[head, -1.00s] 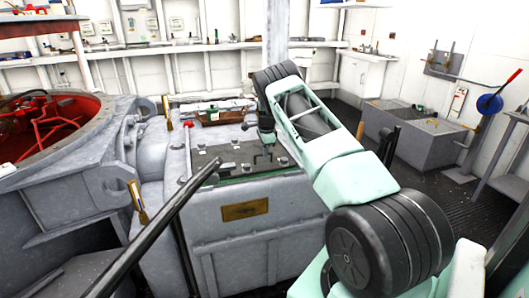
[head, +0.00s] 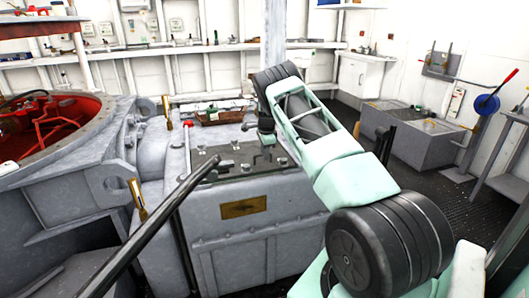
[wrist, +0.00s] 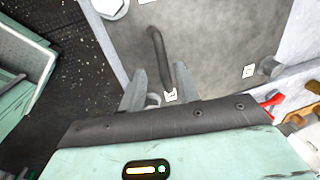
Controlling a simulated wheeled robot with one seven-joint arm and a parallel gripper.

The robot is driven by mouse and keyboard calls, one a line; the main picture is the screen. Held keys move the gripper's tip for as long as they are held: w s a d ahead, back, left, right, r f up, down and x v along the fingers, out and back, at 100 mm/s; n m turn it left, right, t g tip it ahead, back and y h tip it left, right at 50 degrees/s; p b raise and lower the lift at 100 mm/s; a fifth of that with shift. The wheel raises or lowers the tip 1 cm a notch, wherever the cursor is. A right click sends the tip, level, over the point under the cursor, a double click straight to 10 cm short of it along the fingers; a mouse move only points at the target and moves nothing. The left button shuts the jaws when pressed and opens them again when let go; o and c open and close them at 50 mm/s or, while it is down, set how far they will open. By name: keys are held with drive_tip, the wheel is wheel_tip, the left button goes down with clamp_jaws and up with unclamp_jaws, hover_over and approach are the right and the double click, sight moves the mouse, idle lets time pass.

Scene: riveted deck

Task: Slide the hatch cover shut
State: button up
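The hatch cover (head: 223,157) is a flat dark grey plate with small white marks, on top of the grey riveted housing (head: 280,215) in the head view. No green interior shows in front of it. In the wrist view the cover (wrist: 215,45) fills the upper middle and carries a dark bent bar handle (wrist: 157,48). My gripper (wrist: 160,88) has one finger on each side of the handle's lower end, close against it, and looks shut on it. In the head view my gripper (head: 266,138) is at the cover's far right part, with the fingertips hard to make out.
A large round open hatch with a red interior (head: 60,130) stands at the left. A dark rail (head: 150,225) crosses the front left. A tray of items (head: 220,113) lies behind the cover. A grey chest (head: 420,140) stands on the right, with clear dark floor before it.

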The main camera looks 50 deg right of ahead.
wheel_tip(320, 180, up, 17)
drive_tip(key=s+a+b, duration=0.1)
drive_tip(key=s, duration=0.1)
drive_tip(key=shift+s+a, duration=0.35)
drive_tip(key=shift+s, duration=0.05)
idle(0.3)
